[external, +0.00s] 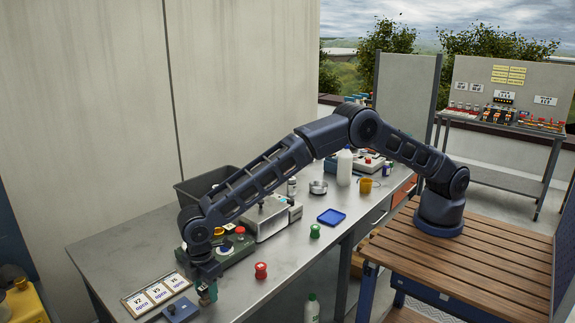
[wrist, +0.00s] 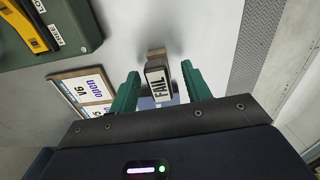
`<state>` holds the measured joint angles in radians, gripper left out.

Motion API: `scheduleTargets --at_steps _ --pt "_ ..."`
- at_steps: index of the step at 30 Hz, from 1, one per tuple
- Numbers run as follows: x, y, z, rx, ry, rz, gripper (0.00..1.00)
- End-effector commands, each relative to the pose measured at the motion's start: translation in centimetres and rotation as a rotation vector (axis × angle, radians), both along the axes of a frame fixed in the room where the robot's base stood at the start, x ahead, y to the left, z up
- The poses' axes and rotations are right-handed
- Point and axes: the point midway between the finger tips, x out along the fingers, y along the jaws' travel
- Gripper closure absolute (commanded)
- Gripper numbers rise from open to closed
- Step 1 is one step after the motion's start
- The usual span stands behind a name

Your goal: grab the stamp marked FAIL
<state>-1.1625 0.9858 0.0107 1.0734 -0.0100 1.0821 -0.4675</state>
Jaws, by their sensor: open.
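The stamp marked FAIL (wrist: 158,86) shows in the wrist view, its white label with black letters facing the camera and a brown part at its far end. My gripper (wrist: 160,75) is open, with one green finger on each side of the stamp. A narrow gap shows beside each finger, and I cannot tell whether either touches it. In the external view my gripper (external: 207,291) is low over the near left end of the grey table, and the stamp is mostly hidden by the fingers.
A framed card board (external: 157,293) lies left of my gripper, with a blue flat item (external: 181,310) close by. A red-topped item (external: 261,270) and a green one (external: 315,231) stand to the right. A dark green box (wrist: 45,28) is at upper left in the wrist view.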

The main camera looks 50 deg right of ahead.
Motion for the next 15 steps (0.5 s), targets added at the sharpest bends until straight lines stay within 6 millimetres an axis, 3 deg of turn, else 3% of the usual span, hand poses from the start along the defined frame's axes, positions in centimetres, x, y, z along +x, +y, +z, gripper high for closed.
scheduleTargets --at_steps 3,10,15 --pt "0.01 0.00 -1.18 -0.001 0.000 0.001 0.52" --pt "0.02 0.01 -1.32 0.000 0.000 0.001 0.52" --pt "0.02 0.00 -1.31 0.000 0.000 0.000 0.85"
